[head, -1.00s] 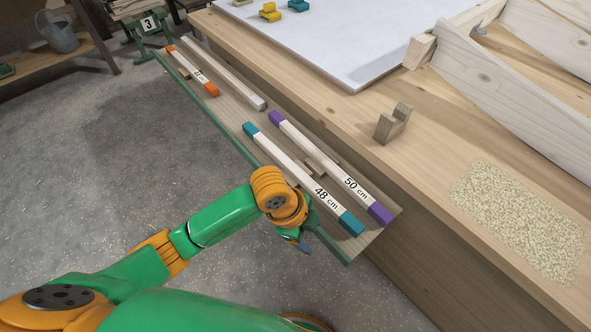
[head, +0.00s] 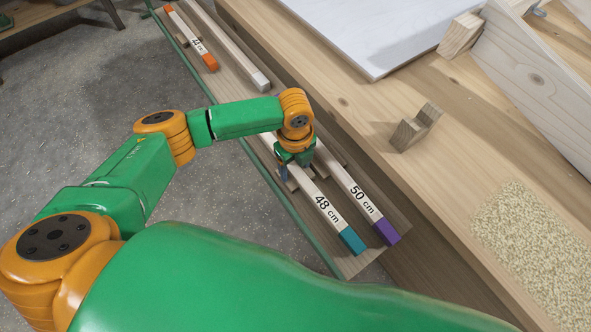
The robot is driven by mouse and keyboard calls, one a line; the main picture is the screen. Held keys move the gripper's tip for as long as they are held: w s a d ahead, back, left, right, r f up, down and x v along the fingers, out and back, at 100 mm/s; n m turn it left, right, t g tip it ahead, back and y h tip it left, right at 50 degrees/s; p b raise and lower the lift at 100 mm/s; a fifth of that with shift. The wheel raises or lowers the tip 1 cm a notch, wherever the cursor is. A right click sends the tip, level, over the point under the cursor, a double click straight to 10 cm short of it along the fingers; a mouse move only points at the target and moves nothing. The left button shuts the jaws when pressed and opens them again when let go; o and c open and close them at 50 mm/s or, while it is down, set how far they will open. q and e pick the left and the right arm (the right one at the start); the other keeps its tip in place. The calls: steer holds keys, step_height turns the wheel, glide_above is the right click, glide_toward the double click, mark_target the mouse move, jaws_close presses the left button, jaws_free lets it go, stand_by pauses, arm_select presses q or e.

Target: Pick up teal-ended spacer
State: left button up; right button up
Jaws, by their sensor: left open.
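The teal-ended spacer (head: 322,206), a white bar marked 48 cm, lies on the narrow wooden shelf. Its near teal end (head: 352,241) shows; its far end is hidden behind my left arm. My left gripper (head: 293,174) is open over the middle part of this spacer, pointing down at it. The fingers look close to the bar, but I cannot tell whether they touch it. My right gripper is out of view.
A purple-ended 50 cm spacer (head: 352,190) lies close beside it on the right. An orange-ended spacer (head: 192,38) and a plain bar (head: 235,55) lie farther up the shelf (head: 345,265). A notched wooden block (head: 415,129) stands on the workbench (head: 440,165).

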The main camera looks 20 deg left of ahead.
arm_select(q)
steer(key=shift+s, duration=0.1)
steer(key=shift+c, duration=0.2)
jaws_close()
stand_by(1.3)
